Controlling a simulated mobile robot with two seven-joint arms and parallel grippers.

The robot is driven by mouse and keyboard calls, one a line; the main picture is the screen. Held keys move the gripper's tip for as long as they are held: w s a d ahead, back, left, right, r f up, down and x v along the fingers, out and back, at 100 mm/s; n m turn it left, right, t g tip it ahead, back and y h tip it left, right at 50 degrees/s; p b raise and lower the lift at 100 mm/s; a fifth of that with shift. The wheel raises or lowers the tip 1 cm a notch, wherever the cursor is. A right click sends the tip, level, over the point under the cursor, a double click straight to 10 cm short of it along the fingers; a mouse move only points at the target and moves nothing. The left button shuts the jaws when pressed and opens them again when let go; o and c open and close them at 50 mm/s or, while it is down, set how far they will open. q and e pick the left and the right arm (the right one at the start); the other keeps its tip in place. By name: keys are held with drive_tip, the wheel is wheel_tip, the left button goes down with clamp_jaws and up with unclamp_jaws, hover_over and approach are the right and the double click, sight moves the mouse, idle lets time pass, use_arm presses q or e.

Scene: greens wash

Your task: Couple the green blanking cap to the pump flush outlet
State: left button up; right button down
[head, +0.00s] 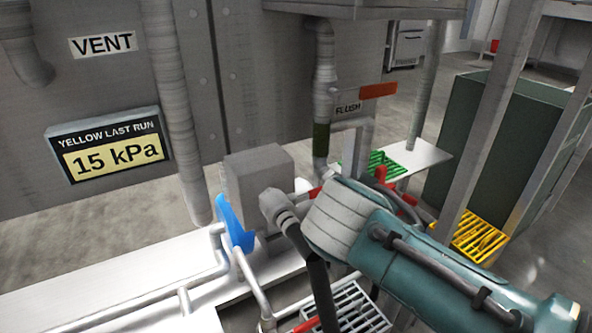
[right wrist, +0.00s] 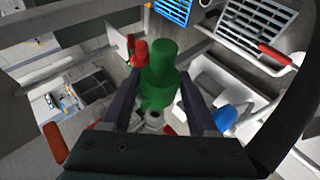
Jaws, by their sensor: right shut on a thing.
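My right gripper (right wrist: 160,92) has its two dark fingers on either side of the green blanking cap (right wrist: 162,76) in the right wrist view and is shut on it. A grey round fitting (right wrist: 153,119) shows just below the cap there; I cannot tell whether they touch. In the head view a FLUSH label (head: 347,108) sits beside a vertical grey pipe with a green band (head: 321,138). I cannot tell which opening is the flush outlet. My right forearm hides the cap and right gripper in the head view. My left gripper is not in view.
A red fitting (right wrist: 139,52) is close beside the cap. Pipes and frame posts crowd the space.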

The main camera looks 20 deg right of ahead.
drive_tip(key=w+b, duration=0.1)
drive_tip(key=w, duration=0.1)
drive_tip(key=w+b, duration=0.2)
drive_tip(key=shift+w+a, duration=0.2)
drive_tip(key=shift+w, duration=0.1)
drive_tip(key=shift+p, duration=0.3)
idle(1.1)
idle(0.3)
drive_tip(key=shift+w+b, duration=0.35)
drive_tip(key=shift+b, duration=0.1)
drive_tip(key=shift+w+a+b, duration=0.1)
drive_tip(key=shift+w+b, duration=0.65)
drive_tip(key=shift+b, duration=0.1)
drive_tip(key=shift+w+b, duration=0.85)
drive_tip(key=shift+b, duration=0.2)
